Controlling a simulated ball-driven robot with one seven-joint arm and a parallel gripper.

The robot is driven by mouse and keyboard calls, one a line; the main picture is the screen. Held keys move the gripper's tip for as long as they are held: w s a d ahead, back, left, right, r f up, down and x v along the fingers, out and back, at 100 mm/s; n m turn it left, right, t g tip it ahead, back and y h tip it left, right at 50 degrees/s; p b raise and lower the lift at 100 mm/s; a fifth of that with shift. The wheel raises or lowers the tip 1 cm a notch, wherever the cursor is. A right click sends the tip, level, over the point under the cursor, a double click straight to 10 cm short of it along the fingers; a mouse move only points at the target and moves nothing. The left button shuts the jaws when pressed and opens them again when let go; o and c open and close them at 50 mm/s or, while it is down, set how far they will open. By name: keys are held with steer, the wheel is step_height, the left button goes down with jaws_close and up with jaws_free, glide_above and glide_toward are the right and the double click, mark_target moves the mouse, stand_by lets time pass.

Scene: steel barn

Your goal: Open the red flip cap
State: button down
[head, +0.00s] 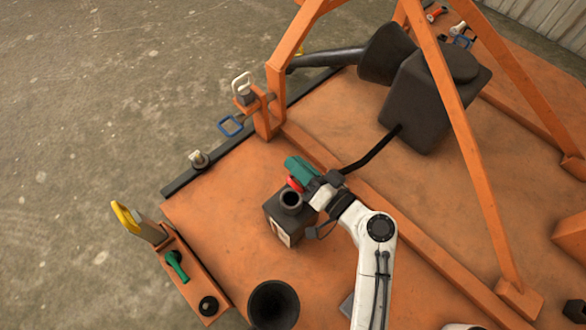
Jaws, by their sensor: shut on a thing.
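A dark square canister (281,228) with a pale label stands upright on the orange deck, near the middle of the head view. Its round black mouth (291,199) shows open from above. The red flip cap (295,184) is at the far side of the mouth, raised clear of the opening and partly hidden by my gripper. My gripper (300,177) reaches in from the right, just beyond the mouth, and is shut on the red flip cap. A teal part at its end covers the exact contact.
An orange frame (455,130) rises behind and right of my arm, with a large black tank (430,95) under it. A black funnel-like opening (273,305) lies nearer.

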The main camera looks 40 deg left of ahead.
steer(key=shift+w+d+f+m, duration=0.1)
steer(key=shift+w+f+m, duration=0.5)
steer(key=shift+m, duration=0.95)
steer(key=shift+w+d+f+m, duration=0.15)
steer(key=shift+w+f+m, duration=0.15)
steer(key=shift+w+m, duration=0.9)
steer(key=shift+w+d+f+m, duration=0.1)
steer(key=shift+w+f+m, duration=0.35)
steer(key=shift+m, duration=1.4)
steer(key=shift+s+f, duration=0.1)
steer(key=c, duration=1.4)
jaws_free()
steer(key=shift+o, duration=1)
steer(key=shift+r, duration=0.2)
steer(key=d+p, duration=0.2)
steer(key=d, duration=0.8)
steer(key=shift+s+d+p, duration=0.35)
